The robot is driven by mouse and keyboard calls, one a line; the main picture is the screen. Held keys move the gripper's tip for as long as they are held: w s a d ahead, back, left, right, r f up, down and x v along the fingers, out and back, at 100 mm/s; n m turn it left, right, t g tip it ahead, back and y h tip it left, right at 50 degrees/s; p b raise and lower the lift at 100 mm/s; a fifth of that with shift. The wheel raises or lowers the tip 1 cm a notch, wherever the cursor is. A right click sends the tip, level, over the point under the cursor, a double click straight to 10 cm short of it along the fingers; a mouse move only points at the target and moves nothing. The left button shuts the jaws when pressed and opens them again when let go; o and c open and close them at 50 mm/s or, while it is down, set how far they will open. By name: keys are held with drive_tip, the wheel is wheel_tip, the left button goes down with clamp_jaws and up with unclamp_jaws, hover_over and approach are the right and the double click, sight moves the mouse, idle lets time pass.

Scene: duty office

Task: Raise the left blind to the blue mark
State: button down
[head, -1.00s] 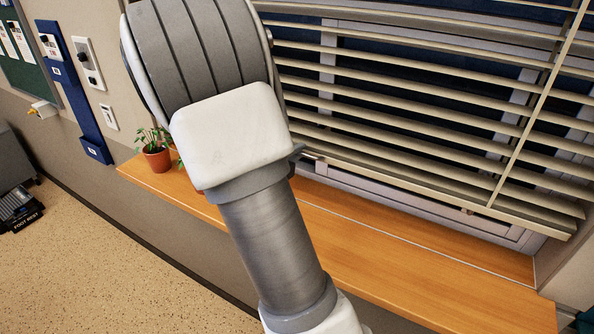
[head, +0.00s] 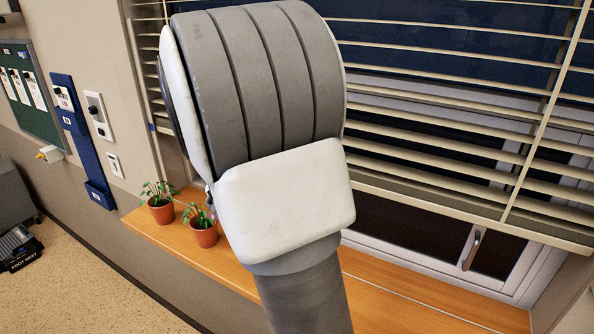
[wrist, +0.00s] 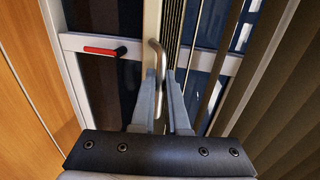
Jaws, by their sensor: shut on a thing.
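The beige slatted blind (head: 440,120) hangs across the window in the head view, its bottom rail (head: 440,205) a clear gap above the sill. In the wrist view its slats (wrist: 270,85) fill the right and its bottom rail (wrist: 151,25) runs up the middle. My gripper (wrist: 160,85) is shut on a bent metal handle (wrist: 155,55) at that rail. In the head view my arm hides the gripper and the blind's left part. A small blue spot (head: 151,128) shows at the window's left edge; I cannot tell whether it is the mark.
Two potted plants (head: 160,210) stand on the left of the wooden sill (head: 390,300). A window handle (head: 472,248) shows below the rail; a red-gripped one (wrist: 105,50) shows in the wrist view. A blue wall holder (head: 82,140) and switches are at left.

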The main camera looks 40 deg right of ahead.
drive_tip(key=c, duration=0.9)
unclamp_jaws()
drive_tip(key=b+v, duration=0.1)
drive_tip(key=v, duration=1.6)
drive_tip(key=shift+s+a+b, duration=0.15)
drive_tip(key=shift+a+b, duration=0.05)
drive_tip(key=shift+b, duration=0.2)
